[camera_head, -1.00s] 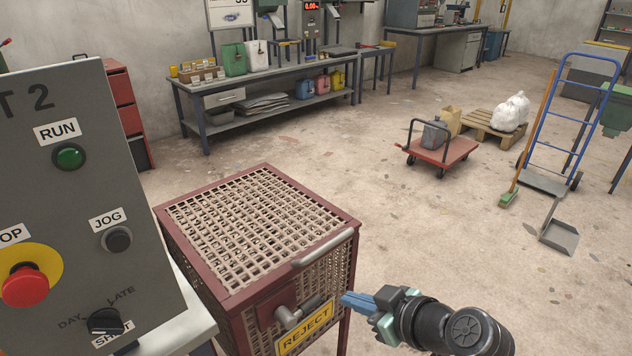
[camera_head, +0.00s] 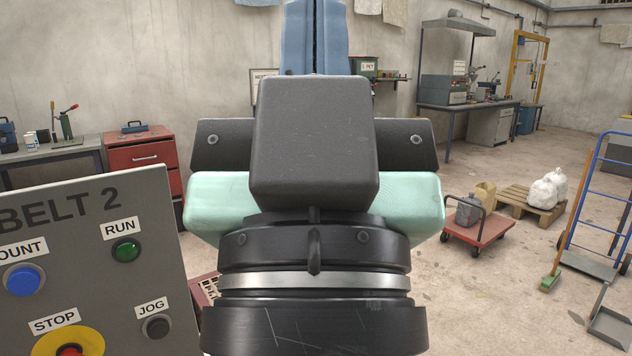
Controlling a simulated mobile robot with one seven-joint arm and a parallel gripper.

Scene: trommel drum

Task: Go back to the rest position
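My gripper (camera_head: 316,30) fills the middle of the head view, close to the camera and pointing up. Its two blue fingers lie side by side with only a thin dark line between them, so it looks shut. Nothing shows between the fingers, and their tips reach the top edge of the picture. The gripper's dark body and pale green part hide much of the room behind. The red-framed mesh reject cage (camera_head: 204,290) shows only as a small piece left of my wrist.
A grey BELT 2 control panel (camera_head: 95,240) with RUN, STOP and JOG buttons stands close at left. A red drawer cabinet (camera_head: 143,157) is behind it. A red cart (camera_head: 482,229), a pallet (camera_head: 530,210) and a blue hand truck (camera_head: 590,215) stand at right. The floor between is open.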

